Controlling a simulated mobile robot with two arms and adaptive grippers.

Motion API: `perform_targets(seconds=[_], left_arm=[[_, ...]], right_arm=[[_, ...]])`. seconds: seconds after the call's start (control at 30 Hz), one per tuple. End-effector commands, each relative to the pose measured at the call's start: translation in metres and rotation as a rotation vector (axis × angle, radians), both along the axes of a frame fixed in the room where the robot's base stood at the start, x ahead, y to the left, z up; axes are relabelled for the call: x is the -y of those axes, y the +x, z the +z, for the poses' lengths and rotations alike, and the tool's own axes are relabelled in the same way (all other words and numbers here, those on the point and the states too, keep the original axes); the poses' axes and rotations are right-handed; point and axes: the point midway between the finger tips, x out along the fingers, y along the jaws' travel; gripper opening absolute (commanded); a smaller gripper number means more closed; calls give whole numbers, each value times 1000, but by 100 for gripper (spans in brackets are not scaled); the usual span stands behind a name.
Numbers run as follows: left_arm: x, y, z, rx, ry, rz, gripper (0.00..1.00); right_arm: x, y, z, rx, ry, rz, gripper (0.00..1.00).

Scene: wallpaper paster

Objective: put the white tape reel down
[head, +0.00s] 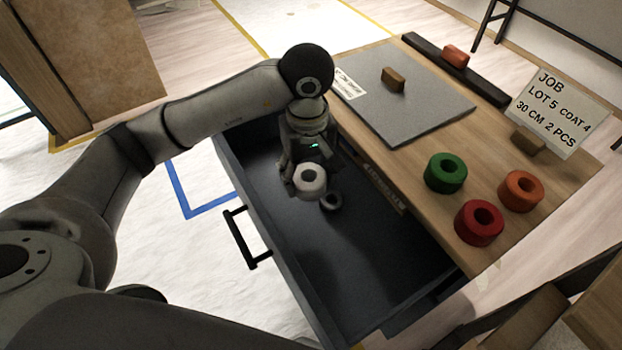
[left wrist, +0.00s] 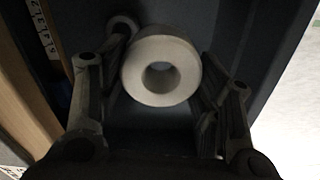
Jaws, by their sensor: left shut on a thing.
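The white tape reel (head: 310,180) is in my left gripper (head: 307,174), inside the open dark drawer near its back end. In the left wrist view the white reel (left wrist: 161,66) sits between the two fingers, its hole facing the camera. The fingers are shut on it. I cannot tell whether the reel touches the drawer floor. My right gripper is not in view.
The drawer's front part is clear. On the table (head: 405,165) stand a green reel (head: 445,173), a red reel (head: 479,223), an orange reel (head: 521,191) and a job sign (head: 558,112).

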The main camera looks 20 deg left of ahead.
Motion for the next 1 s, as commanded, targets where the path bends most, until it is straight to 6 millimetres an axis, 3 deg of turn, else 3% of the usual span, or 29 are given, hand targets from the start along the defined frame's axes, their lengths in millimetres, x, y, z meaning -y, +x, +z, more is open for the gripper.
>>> perform_targets(seconds=[0.17, 0.4, 0.67, 0.87, 1.0], left_arm=[[-27, 36, -21, -4, 0, 6, 30], [-44, 62, -61, -2, -1, 0, 30], [-51, 73, -76, -1, 0, -1, 30], [-52, 74, -105, -4, -2, -3, 30], [-53, 76, -109, 1, 0, -3, 30]], right_arm=[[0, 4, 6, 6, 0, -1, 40], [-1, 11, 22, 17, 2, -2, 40], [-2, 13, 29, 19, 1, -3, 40], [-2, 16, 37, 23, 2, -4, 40], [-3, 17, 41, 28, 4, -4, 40]])
